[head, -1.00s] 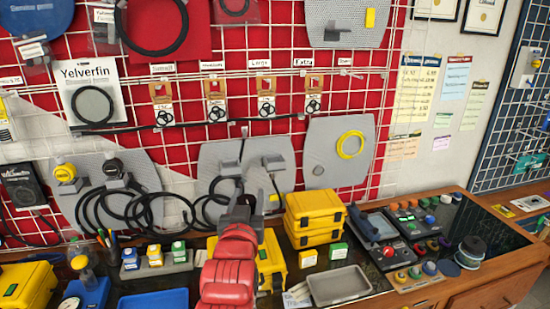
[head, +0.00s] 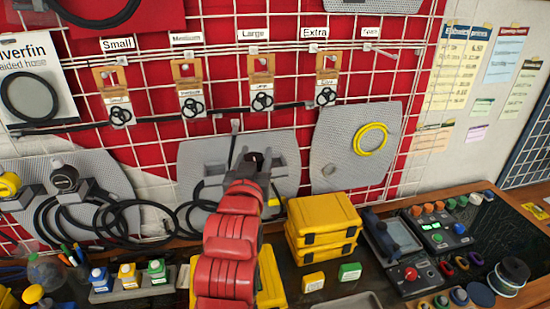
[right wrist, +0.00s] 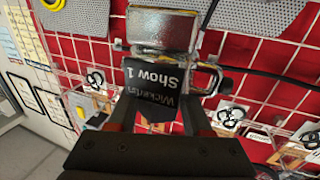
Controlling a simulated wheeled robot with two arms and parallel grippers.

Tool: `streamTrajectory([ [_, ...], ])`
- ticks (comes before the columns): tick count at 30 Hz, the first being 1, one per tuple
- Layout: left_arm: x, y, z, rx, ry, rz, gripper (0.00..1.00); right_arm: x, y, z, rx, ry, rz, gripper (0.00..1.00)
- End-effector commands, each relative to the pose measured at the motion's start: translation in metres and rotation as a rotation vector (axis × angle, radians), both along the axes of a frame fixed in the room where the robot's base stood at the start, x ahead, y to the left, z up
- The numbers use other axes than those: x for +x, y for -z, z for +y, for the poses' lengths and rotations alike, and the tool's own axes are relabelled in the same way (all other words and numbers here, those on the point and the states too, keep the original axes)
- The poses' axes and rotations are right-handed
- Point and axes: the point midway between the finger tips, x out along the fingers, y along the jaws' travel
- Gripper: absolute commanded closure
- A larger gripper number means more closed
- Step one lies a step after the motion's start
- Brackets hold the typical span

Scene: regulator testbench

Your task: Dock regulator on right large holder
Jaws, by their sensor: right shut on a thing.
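My right gripper (head: 252,170) is shut on a regulator (right wrist: 152,78). In the right wrist view the regulator has a black body with "Wickerfin Show 1" lettering, a silvery metal block and a side fitting. In the head view my red right arm and gripper mostly hide it. The gripper is in front of the middle grey panel (head: 190,152), which carries grey holders. One holder (head: 214,172) shows left of the gripper and another (head: 279,158) partly shows to its right. I cannot tell whether the regulator touches a holder. My left gripper is not in view.
Black hoses (head: 150,222) loop along the wall left of the gripper. Yellow cases (head: 322,214) stand on the bench to the right. A grey panel (head: 335,122) with a yellow ring hangs further right. Tagged hooks line the wall above.

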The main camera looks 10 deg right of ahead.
Motion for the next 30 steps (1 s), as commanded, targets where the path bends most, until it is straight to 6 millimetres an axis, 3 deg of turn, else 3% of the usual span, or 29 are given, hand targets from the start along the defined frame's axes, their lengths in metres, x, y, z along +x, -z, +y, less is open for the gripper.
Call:
streamTrajectory([
  [5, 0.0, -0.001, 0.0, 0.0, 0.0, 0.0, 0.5, 0.005, 0.0, -0.004, 0.001, 0.002, -0.001, 1.0],
  [8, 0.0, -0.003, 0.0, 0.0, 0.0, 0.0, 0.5, 0.021, 0.002, -0.013, 0.001, 0.006, 0.003, 1.0],
  [21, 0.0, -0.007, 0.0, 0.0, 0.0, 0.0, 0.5, 0.123, 0.013, -0.063, 0.0, 0.002, 0.002, 1.0],
  [30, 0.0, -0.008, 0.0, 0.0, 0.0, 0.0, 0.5, 0.143, 0.014, -0.073, -0.002, 0.001, -0.002, 1.0],
])
